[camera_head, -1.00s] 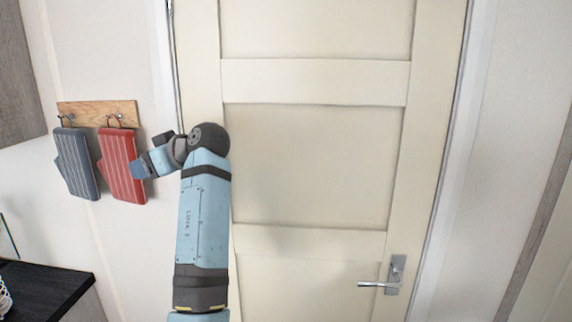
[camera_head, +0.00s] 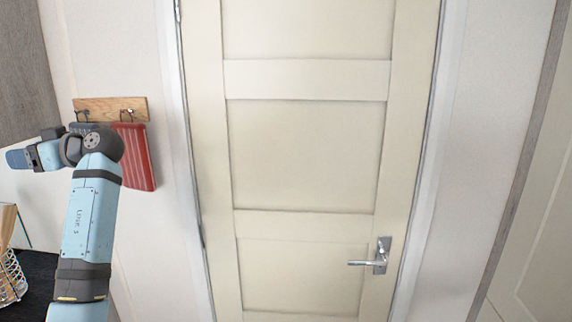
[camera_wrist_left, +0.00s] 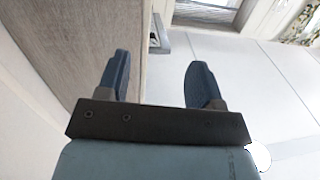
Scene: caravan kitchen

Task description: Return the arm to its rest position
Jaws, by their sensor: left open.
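My left arm comes up from the lower left in the head view, bent at its elbow, with the forearm pointing left. My left gripper (camera_head: 18,159) is at the far left edge of the head view, left of the hanging cloths. In the left wrist view the left gripper (camera_wrist_left: 158,80) shows its two blue fingers well apart with nothing between them. My right gripper is in neither view.
A red striped mitt (camera_head: 136,155) hangs from a wooden hook rack (camera_head: 108,107); a grey one beside it is mostly hidden by my arm. The cream door (camera_head: 307,150) with its handle (camera_head: 380,256) is shut. A dark counter (camera_head: 40,285) holds a wire rack (camera_head: 10,279).

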